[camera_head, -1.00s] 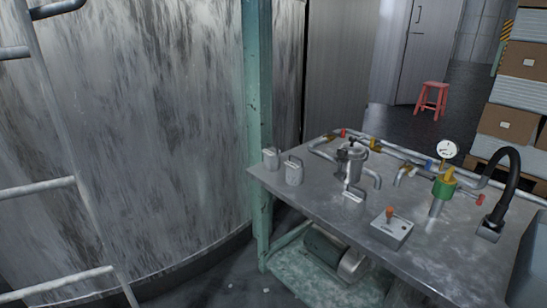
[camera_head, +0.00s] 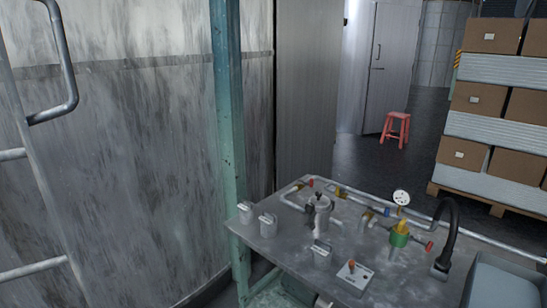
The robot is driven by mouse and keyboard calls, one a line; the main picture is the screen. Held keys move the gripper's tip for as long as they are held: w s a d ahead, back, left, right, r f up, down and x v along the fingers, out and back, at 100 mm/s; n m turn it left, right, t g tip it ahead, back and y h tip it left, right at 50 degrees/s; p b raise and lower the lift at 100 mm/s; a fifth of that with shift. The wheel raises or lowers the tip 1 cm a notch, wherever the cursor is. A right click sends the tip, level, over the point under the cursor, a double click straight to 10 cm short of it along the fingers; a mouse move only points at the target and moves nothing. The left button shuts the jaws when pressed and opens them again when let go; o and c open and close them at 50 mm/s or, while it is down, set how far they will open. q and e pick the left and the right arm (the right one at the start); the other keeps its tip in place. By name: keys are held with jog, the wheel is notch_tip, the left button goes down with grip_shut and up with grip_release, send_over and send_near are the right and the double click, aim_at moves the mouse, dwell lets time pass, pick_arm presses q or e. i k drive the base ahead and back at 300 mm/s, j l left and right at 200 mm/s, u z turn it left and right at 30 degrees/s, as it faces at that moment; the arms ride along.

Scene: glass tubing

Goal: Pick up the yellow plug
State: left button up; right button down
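A small yellow piece (camera_head: 402,227), which looks like the yellow plug, sits on top of a green collar (camera_head: 399,239) on a short upright pipe at the right part of the metal table (camera_head: 290,252). Its exact shape is too small to tell. Other small yellow-brown fittings show on the pipes, one at the back (camera_head: 338,191) and one left of the green collar (camera_head: 367,215). Neither of my grippers is in view.
A round gauge (camera_head: 401,197) stands behind the green collar, and a black curved hose (camera_head: 455,222) rises to its right. A green post (camera_head: 228,150) stands left of the table.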

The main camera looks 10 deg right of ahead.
aim_at(401, 228)
jog(key=i+j+z, duration=0.1)
jog(key=i+z, duration=0.3)
jog(key=i+j+z, duration=0.25)
jog(key=z, duration=0.2)
